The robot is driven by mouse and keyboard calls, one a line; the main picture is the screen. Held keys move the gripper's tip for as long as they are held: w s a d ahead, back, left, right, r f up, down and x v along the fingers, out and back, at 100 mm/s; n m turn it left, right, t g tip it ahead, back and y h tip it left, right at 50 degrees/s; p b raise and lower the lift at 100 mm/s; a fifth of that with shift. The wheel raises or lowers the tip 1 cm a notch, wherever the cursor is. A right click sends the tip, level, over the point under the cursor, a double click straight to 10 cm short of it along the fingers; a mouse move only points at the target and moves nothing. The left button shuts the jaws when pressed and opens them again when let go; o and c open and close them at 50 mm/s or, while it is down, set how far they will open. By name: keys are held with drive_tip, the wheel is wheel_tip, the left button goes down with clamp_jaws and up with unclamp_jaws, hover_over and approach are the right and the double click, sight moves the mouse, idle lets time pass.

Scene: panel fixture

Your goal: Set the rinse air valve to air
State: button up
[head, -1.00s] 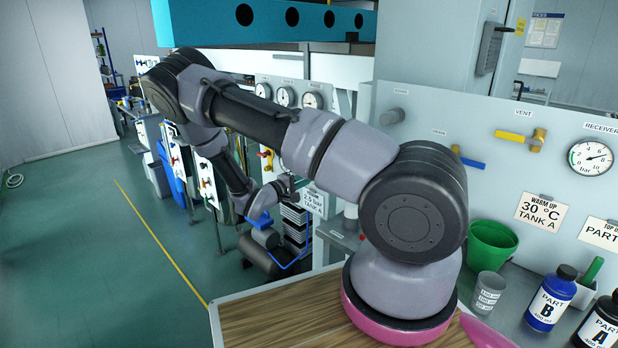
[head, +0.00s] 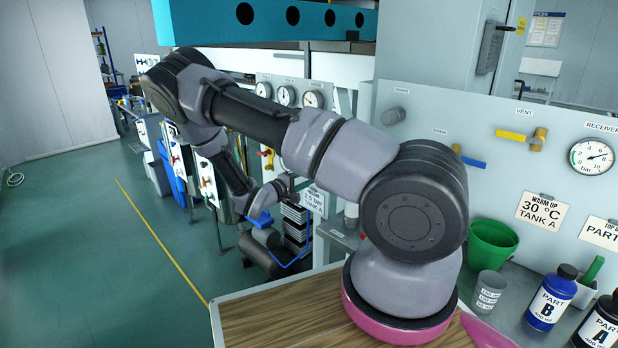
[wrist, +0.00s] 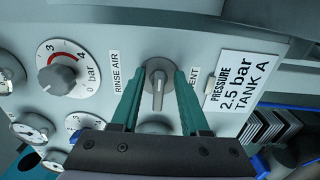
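The valve knob (wrist: 158,88) is a grey round knob with a raised bar handle on the panel in the wrist view. Its bar points down in the picture, toward my gripper's body. A "RINSE AIR" label (wrist: 117,72) is left of it, and a label ending in "ENT" (wrist: 193,78) is right of it, partly hidden by a finger. My gripper (wrist: 159,76) is open, its two teal fingers one on each side of the knob. I see gaps between the fingers and the bar; whether they touch the knob's rim I cannot tell. In the head view my arm hides the knob.
A pressure dial knob (wrist: 62,74) with a 0 to 4 bar scale is left of the valve. A card reading 2.5 bar, TANK A (wrist: 242,86) is on the right. Gauges (wrist: 32,126) lie lower left. Black stacked parts (wrist: 270,126) and a blue tube stand lower right.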

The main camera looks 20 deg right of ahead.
drive_tip(key=v, duration=1)
drive_tip(key=shift+s+a, duration=0.15)
drive_tip(key=shift+a, duration=0.2)
drive_tip(key=s+r+m+y, duration=0.3)
drive_tip(key=s+r+y, duration=0.3)
drive_tip(key=r, duration=0.6)
drive_tip(key=s+r+m+y, duration=0.2)
drive_tip(key=s+r+y, duration=0.4)
drive_tip(key=s+r, duration=0.4)
drive_tip(key=s+r+m+y, duration=0.3)
drive_tip(key=s+r+y, duration=0.3)
drive_tip(key=r, duration=0.9)
drive_tip(key=s, duration=0.2)
drive_tip(key=shift+s+a+m+y, duration=0.3)
